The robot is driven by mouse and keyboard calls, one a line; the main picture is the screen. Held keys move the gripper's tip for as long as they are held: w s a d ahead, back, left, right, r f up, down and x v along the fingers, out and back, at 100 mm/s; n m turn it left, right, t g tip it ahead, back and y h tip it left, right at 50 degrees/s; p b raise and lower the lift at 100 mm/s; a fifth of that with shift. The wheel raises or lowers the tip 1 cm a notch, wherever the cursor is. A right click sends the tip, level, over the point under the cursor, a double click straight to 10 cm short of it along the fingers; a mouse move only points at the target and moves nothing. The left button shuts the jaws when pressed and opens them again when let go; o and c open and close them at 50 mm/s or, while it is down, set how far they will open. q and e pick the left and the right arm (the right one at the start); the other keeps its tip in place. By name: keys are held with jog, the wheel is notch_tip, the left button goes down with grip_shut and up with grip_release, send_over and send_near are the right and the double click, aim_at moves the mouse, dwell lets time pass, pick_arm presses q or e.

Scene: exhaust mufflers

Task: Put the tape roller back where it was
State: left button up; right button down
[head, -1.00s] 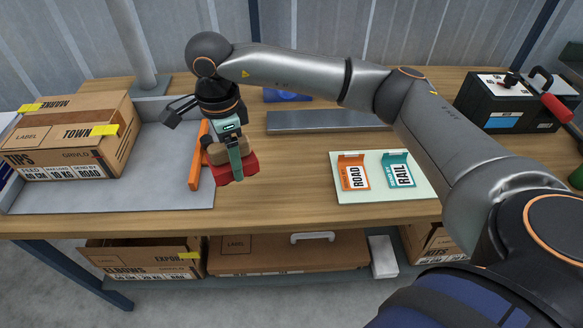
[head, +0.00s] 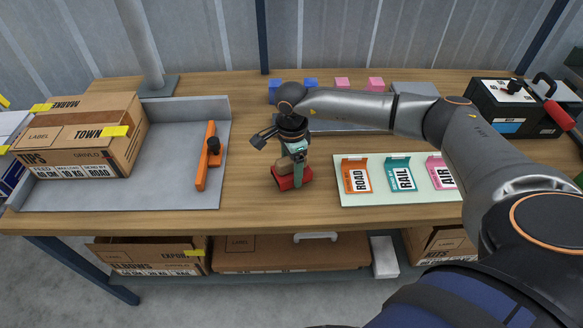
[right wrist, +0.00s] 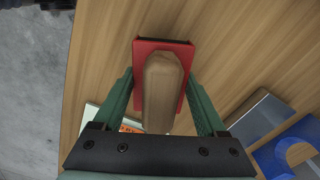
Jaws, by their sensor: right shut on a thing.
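The tape roller is red with a tan wooden handle. In the head view, the tape roller (head: 283,183) is low over the bare wood between the grey tray and the label board; whether it touches the table is unclear. My right gripper (head: 297,165) points down and is shut on it. In the right wrist view, the green fingers of the gripper (right wrist: 160,88) stand on either side of the tape roller's wooden handle (right wrist: 162,85), with its red body behind. My left gripper is out of view.
A grey tray (head: 160,195) at left holds a cardboard box (head: 85,145) and an orange bar (head: 205,165) with a black knob. The pale label board (head: 390,197) with ROAD, RAIL and AIR cards lies at right. Blue and pink blocks and a black case (head: 510,105) stand behind.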

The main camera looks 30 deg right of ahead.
jog(key=shift+f, duration=0.35)
jog(key=shift+f, duration=0.15)
grip_release()
notch_tip(320, 180, up, 12)
jog(key=shift+r+b, duration=0.15)
jog(key=shift+b, duration=0.35)
